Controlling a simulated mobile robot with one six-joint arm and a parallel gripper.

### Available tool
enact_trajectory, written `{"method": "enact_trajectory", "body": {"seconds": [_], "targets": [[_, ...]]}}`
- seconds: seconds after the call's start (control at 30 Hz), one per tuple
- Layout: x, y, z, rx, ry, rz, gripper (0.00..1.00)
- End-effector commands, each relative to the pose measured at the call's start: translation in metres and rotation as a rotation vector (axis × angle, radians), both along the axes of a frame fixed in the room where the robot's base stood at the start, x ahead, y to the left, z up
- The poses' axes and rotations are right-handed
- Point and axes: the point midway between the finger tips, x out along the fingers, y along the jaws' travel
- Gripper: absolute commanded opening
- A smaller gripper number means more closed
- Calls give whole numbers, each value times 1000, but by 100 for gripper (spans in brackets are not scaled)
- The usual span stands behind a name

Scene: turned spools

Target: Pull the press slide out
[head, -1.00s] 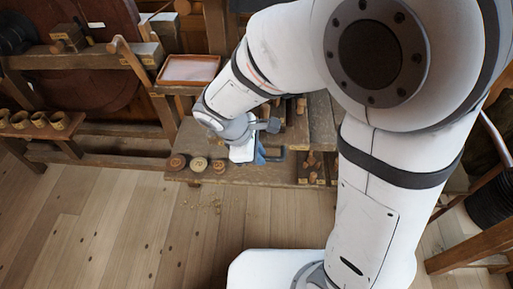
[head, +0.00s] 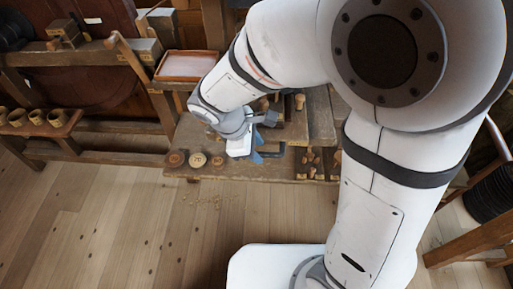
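My gripper (head: 258,156) is at the front part of the low wooden bench (head: 230,174), left of its middle. Its blue fingers point down beside a dark bar (head: 273,154), which may be part of the press slide. The wrist hides most of what lies behind, so I cannot tell whether the fingers touch or hold the bar. Whether they are open or shut is too small to see. The rest of the press cannot be made out clearly.
Several round wooden discs (head: 197,159) lie on the bench's left end. Small turned pieces (head: 308,160) sit right of my gripper. A shallow tray (head: 188,80) stands behind. Cups (head: 37,117) line a shelf at left.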

Motion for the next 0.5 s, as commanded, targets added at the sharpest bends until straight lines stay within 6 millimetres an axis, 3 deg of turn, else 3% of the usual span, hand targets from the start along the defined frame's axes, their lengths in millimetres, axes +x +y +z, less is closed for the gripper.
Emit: {"method": "enact_trajectory", "body": {"seconds": [0.3, 0.5], "targets": [[-8, 21, 48, 3, -3, 2, 36], [-11, 26, 61, 1, 0, 2, 36]]}}
